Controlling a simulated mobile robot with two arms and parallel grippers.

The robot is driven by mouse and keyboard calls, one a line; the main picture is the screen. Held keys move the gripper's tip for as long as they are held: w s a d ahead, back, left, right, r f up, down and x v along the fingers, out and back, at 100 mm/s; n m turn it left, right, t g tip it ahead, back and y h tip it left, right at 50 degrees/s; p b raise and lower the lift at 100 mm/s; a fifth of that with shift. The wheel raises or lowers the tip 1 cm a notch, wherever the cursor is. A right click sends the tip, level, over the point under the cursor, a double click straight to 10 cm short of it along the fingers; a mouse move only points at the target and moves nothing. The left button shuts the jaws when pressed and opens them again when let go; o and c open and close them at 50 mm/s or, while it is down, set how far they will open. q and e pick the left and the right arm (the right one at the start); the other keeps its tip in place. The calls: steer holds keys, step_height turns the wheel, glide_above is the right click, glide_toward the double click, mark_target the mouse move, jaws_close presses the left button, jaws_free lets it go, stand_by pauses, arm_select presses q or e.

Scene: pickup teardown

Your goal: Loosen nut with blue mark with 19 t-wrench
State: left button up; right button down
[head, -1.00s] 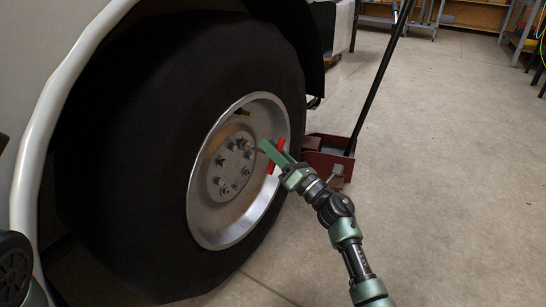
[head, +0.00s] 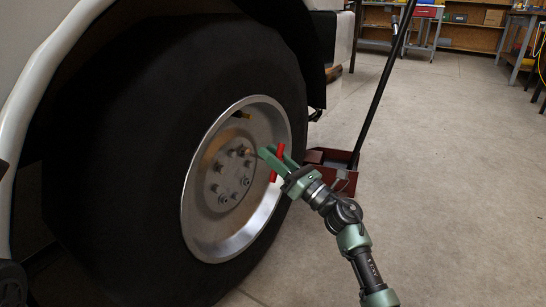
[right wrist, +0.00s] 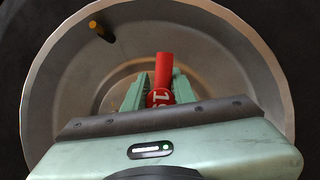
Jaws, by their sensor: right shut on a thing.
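The wheel (head: 262,225) has a silver rim with a hub plate (head: 213,205) carrying a ring of several nuts. The blue mark cannot be made out on any nut. My right gripper (head: 270,157) is shut on the red T-wrench (head: 280,151), whose handle sticks out above and below the green fingers. In the right wrist view the red handle (right wrist: 164,70) stands between the fingers, with a partly hidden white number. The wrench's shaft points at the upper right nuts (head: 246,152). I cannot tell whether its socket sits on a nut. My left gripper is not seen.
A brass-coloured valve stem (head: 242,115) sticks out at the top of the rim. A dark red floor jack (head: 335,180) with a long black handle (head: 383,85) stands behind my right gripper. The floor (head: 450,190) to the right is clear; shelves and benches are far back.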

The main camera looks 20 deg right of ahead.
steer(key=shift+a+n+b, duration=0.2)
steer(key=shift+n+b, duration=0.4)
steer(key=shift+b, duration=0.45)
steer(key=n+g+y+b, duration=0.1)
steer(key=n+b, duration=0.1)
steer(key=b, duration=0.1)
steer(key=shift+f+y, duration=0.1)
steer(key=shift+y, duration=0.3)
steer(key=shift+a+n+g+y, duration=0.1)
steer(key=shift+n+g+y, duration=0.3)
steer(key=shift+n, duration=0.7)
steer(key=n, duration=0.1)
steer(key=n+y, duration=0.1)
steer(key=shift+a+r+n+g, duration=0.1)
steer(key=shift+r+n+g, duration=0.2)
steer(key=shift+g, duration=0.1)
steer(key=shift+s+a+f+n+g+y, duration=0.1)
steer(key=shift+n+g+y, duration=0.2)
steer(key=shift+n, duration=0.45)
steer(key=shift+s+a+n+g+y, duration=0.1)
steer(key=shift+n+g, duration=0.3)
steer(key=shift+n, duration=0.35)
